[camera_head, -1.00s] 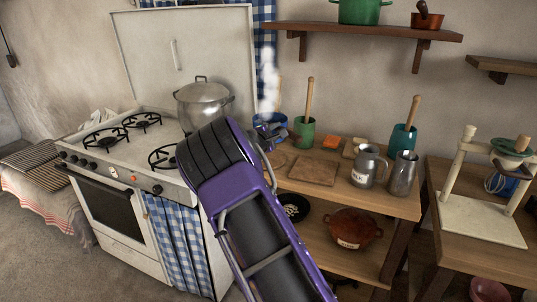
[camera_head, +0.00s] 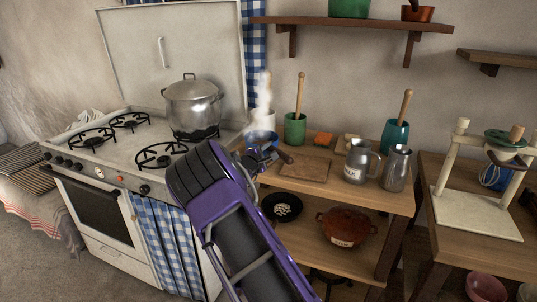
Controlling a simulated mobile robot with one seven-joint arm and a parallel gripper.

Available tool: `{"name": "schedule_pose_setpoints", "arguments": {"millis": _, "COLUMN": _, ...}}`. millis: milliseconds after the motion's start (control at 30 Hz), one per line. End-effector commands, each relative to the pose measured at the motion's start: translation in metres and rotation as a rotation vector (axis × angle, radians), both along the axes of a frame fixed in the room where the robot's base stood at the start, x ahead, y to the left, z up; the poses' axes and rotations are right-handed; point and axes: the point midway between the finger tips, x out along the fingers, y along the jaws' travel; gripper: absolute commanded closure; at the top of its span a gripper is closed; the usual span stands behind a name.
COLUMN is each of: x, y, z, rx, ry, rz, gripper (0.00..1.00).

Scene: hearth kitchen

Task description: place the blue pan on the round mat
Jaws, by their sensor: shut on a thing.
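The blue pan (camera_head: 262,136) is over the left end of the wooden side table (camera_head: 350,202), just left of the green crock. White steam rises from it. My gripper (camera_head: 266,154) is shut at the near side of the pan, by its dark handle (camera_head: 285,156). My purple arm hides part of this area. The round mat cannot be made out now; the pan and gripper cover the spot beside the board. I cannot tell whether the pan touches the table or mat.
A green crock (camera_head: 295,128), a wooden board (camera_head: 305,170), a grey jug (camera_head: 359,160) and a metal pitcher (camera_head: 397,168) stand close on the table. The stove with a steel pot (camera_head: 192,104) is left. A wall shelf (camera_head: 350,24) hangs above.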

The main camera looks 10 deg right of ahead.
Motion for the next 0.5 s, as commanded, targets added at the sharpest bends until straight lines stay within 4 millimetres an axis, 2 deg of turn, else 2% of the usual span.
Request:
{"name": "schedule_pose_setpoints", "arguments": {"millis": 400, "x": 0.0007, "y": -0.0007, "z": -0.0038, "rx": -0.002, "ry": -0.007, "rz": -0.002, "gripper": 1.00}}
{"name": "schedule_pose_setpoints", "arguments": {"millis": 433, "x": 0.0001, "y": -0.0003, "z": -0.0075, "rx": -0.001, "ry": -0.003, "rz": -0.001, "gripper": 0.70}}
{"name": "schedule_pose_setpoints", "arguments": {"millis": 500, "x": 0.0001, "y": -0.0002, "z": -0.0074, "rx": -0.001, "ry": -0.003, "rz": -0.001, "gripper": 0.58}}
